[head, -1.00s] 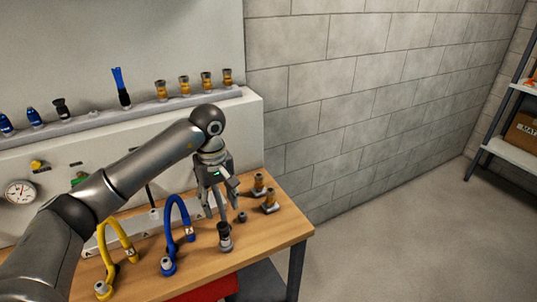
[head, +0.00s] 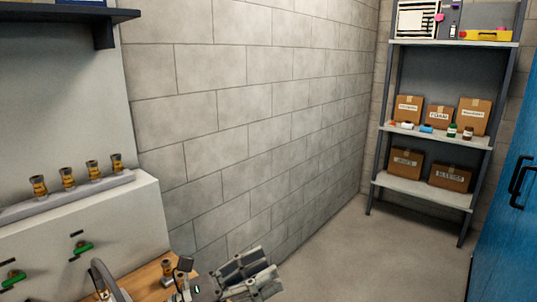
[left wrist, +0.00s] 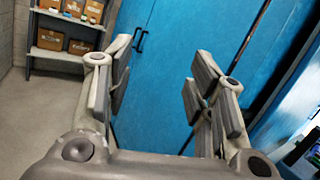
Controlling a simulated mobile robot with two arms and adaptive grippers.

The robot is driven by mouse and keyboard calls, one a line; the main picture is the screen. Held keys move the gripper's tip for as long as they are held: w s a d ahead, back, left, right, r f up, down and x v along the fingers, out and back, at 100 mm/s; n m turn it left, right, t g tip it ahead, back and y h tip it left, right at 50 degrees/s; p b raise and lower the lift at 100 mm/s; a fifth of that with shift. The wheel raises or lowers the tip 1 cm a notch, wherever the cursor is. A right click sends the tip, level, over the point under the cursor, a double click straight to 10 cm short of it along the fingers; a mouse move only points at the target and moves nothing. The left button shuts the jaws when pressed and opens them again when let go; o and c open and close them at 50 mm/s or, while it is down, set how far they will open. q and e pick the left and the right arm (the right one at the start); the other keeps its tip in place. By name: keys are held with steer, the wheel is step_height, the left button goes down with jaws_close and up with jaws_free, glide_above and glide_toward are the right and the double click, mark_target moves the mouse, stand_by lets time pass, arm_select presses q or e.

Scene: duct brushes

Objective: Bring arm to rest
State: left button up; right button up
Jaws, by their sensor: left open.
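My left gripper (head: 250,274) shows at the bottom of the head view, past the right end of the wooden workbench (head: 146,279). In the left wrist view, my left gripper (left wrist: 160,75) has its two grey fingers spread wide apart. Nothing is between them, only the blue door (left wrist: 162,35) some way beyond. Most of the arm is below the edge of the head view. My right gripper is in neither view.
Several brass-coloured fittings (head: 68,178) stand on the wall ledge at left. A shelf unit (head: 430,198) with cardboard boxes (head: 406,161) stands at the back right, beside the blue door (head: 512,215). The concrete floor (head: 345,260) between is clear.

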arm_select(q)
steer(key=w+a+f+n+t+y, duration=0.15)
steer(key=a+n+t+y, duration=0.4)
steer(key=n, duration=0.55)
steer(key=w+a+n+t+y, duration=0.2)
steer(key=a+n+t+y, duration=0.35)
steer(key=n, duration=0.55)
steer(key=s+a+f+n+g+y, duration=0.3)
steer(key=a+f+n+y, duration=0.1)
steer(key=f+n, duration=0.3)
steer(key=s+a+f+n+g+y, duration=0.2)
steer(key=a+f+n+y, duration=0.2)
steer(key=f+n, duration=0.4)
steer(key=s+f+n+g, duration=0.4)
steer(key=s+f+g, duration=0.3)
steer(key=s, duration=0.4)
steer(key=s+f+n+g, duration=0.4)
steer(key=s+f, duration=0.4)
steer(key=s, duration=0.3)
step_height(320, 180, down, 27)
steer(key=s+g, duration=0.2)
steer(key=s, duration=0.1)
steer(key=s+a+f, duration=0.2)
steer(key=s+f, duration=1.2)
steer(key=s, duration=0.1)
steer(key=shift+s+a+f+g, duration=0.2)
steer(key=shift+a+g, duration=0.2)
steer(key=shift+c, duration=0.4)
